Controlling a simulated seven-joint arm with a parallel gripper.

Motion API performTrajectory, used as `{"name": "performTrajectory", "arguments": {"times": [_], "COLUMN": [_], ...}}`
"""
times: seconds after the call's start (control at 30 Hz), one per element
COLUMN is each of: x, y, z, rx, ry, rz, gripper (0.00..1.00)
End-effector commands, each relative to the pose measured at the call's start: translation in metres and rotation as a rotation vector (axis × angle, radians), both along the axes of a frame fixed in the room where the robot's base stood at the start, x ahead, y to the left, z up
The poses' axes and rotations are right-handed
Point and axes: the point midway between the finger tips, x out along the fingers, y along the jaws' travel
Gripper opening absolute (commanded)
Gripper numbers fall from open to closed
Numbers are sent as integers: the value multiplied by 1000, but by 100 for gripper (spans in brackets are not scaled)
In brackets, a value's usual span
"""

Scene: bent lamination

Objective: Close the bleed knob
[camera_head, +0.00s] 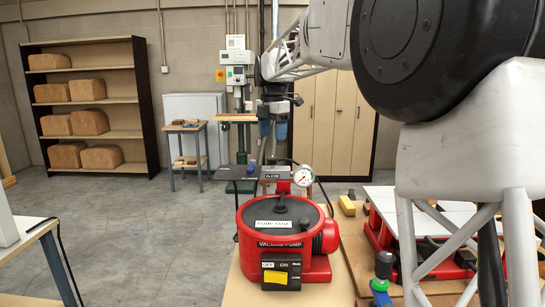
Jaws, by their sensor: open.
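A red vacuum pump (312,262) stands on a wooden bench top, with a dark round lid on its tank. A small black label plate (272,176), too small to read surely, sits behind the lid. Beside it are a red fitting (283,187) and a white round gauge (303,177). A dark stem with a small cap (281,204) rises from the lid; I cannot tell surely which part is the bleed knob. My gripper (273,133) points down above the label plate, open and empty, with two blue fingers apart.
A switch box with a yellow rocker (281,277) is on the pump's front. My arm covers the upper right.

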Motion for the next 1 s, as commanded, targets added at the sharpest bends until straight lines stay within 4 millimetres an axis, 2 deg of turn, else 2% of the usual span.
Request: {"name": "performTrajectory", "arguments": {"times": [0.37, 0.8, 1.0], "x": [0, 0, 0], "y": [0, 0, 0], "z": [-9, -57, -74], "rx": [0, 0, 0], "ry": [1, 1, 1], "rz": [-2, -2, -2], "gripper": [61, 61, 61]}}
